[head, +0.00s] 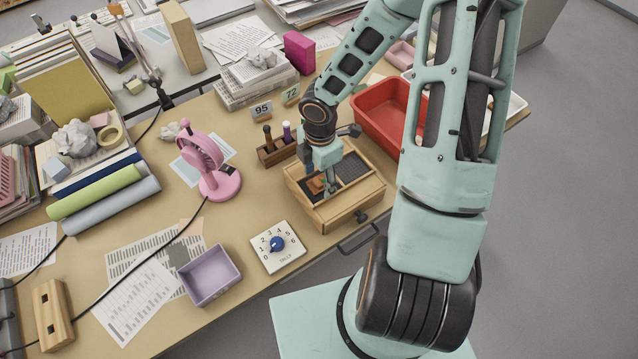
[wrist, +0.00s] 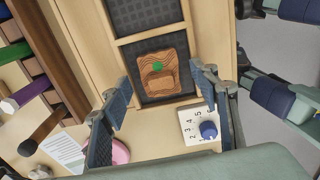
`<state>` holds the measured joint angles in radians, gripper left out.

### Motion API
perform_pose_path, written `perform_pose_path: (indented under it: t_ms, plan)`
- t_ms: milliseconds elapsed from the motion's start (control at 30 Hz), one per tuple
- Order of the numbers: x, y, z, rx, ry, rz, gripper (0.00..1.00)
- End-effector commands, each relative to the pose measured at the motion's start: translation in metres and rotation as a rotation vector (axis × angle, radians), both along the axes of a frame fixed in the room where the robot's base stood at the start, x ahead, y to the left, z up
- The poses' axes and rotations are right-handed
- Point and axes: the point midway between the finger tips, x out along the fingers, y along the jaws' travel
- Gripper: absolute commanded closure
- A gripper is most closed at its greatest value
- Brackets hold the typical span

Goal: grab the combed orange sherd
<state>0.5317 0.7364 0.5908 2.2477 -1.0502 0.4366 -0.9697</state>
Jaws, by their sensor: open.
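The combed orange sherd (wrist: 160,72) lies flat on the dark lining of a compartment in the wooden box (head: 335,215). It has wavy combed lines, a green dot and a paler patch. In the head view the sherd (head: 315,185) is small and partly hidden by my gripper (head: 331,186), which is over the box. In the wrist view my gripper (wrist: 160,110) is open, with one finger on each side of the sherd's line and nothing between them. I cannot tell the exact height of the fingertips above the sherd.
A dark-lined compartment (wrist: 145,14) adjoins the sherd's compartment. A red tray (head: 385,112) stands behind the box to the right. A tool rack (head: 273,153), a pink fan (head: 218,180), a tally dial (head: 277,247) and a lilac tray (head: 209,275) are nearby.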

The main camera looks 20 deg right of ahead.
Motion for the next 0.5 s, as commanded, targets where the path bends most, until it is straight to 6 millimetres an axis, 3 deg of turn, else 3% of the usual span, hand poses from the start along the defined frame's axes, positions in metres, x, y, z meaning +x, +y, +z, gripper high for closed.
perform_pose_path:
  t_ms: [67,500]
  plan:
    - [0.0001,-0.0002,0.0004,0.000,0.000,0.000,0.46]
    - [-0.0004,-0.0001,0.0000,0.000,0.001,0.000,0.94]
